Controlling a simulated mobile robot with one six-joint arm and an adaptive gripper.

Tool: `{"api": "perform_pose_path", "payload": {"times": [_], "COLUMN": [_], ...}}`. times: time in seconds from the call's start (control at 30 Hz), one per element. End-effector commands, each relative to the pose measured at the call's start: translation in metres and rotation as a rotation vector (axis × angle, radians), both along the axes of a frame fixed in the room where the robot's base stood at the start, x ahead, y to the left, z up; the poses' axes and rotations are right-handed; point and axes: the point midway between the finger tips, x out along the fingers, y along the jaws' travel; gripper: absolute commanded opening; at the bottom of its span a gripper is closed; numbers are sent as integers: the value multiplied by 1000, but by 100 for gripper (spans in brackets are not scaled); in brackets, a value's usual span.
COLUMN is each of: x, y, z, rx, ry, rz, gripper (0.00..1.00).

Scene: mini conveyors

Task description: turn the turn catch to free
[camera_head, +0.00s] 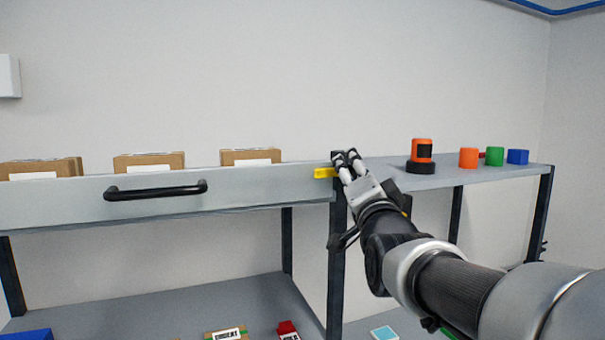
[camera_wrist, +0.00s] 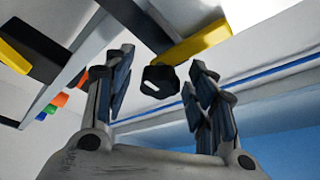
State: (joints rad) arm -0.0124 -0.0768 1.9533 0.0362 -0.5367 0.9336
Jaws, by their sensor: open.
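The turn catch shows as a yellow bar (camera_head: 324,173) at the right end of the grey drawer front (camera_head: 80,205), by the dark post. In the wrist view a yellow bar (camera_wrist: 200,43) lies just beyond my fingers, with a black knob (camera_wrist: 160,80) close to its lower end. My gripper (camera_head: 346,155) is at the post, just right of the yellow bar. In the wrist view my gripper (camera_wrist: 158,88) is open, and the black knob appears between its fingers. Whether the fingers touch it I cannot tell. My gripper partly hides the catch in the head view.
The drawer has a black handle (camera_head: 155,191); several cardboard boxes (camera_head: 149,162) stand behind its front. On the right shelf are an orange-and-black device (camera_head: 421,156) and orange (camera_head: 468,158), green (camera_head: 494,156) and blue (camera_head: 517,157) blocks. A lower shelf (camera_head: 190,305) holds small items.

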Motion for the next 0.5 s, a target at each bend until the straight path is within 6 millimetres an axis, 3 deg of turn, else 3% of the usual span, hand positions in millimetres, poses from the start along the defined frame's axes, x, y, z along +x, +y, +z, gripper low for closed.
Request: {"api": "perform_pose_path", "payload": {"times": [0.5], "x": [0], "y": [0], "z": [-1], "rx": [0], "ry": [1], "rz": [0], "gripper": [19]}}
